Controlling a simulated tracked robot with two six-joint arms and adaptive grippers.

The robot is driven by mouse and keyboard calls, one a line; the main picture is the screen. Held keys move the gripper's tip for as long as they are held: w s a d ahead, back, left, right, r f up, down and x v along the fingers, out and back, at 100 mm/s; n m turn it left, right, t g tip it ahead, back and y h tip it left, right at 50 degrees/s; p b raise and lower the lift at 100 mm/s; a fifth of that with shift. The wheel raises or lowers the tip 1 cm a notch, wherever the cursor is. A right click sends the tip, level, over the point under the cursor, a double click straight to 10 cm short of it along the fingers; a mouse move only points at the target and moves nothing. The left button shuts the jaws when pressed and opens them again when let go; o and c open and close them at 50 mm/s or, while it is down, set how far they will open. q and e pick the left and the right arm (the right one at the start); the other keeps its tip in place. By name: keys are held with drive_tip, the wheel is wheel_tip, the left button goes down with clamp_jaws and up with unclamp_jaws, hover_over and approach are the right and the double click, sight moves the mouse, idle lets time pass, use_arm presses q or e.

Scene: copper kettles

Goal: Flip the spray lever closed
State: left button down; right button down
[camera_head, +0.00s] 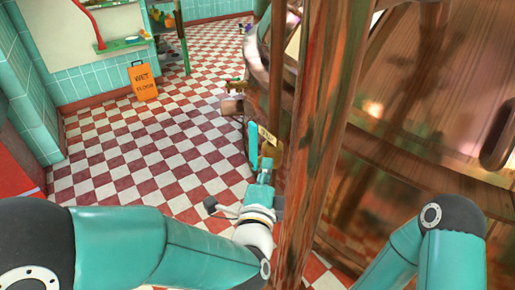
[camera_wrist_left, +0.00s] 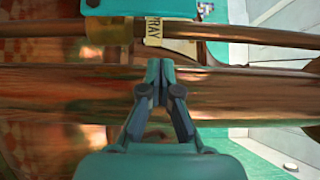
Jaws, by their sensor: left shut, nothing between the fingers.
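The teal spray lever (camera_head: 252,145) stands beside the thick copper pipe, near a pale tag (camera_head: 268,135). In the left wrist view, a teal part that looks like the lever (camera_wrist_left: 130,8) runs across the top, behind a thin copper pipe. The tag (camera_wrist_left: 155,32) there shows the letters "RAY". My left gripper (camera_head: 266,163) is shut and empty, just below the lever and tag. In the left wrist view its fingertips (camera_wrist_left: 160,66) point at the tag, with a visible gap. Whether they touch the lever is unclear. My right gripper is out of view.
A thick vertical copper pipe (camera_head: 322,130) stands just right of my left gripper. A large copper kettle (camera_head: 440,110) fills the right side.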

sight(253, 147)
use_arm(q)
drive_tip(key=w+a, duration=0.2)
drive_tip(key=w, duration=0.4)
drive_tip(key=shift+w, duration=0.15)
drive_tip(key=shift+d+p, duration=0.15)
drive_tip(key=shift+p, duration=0.15)
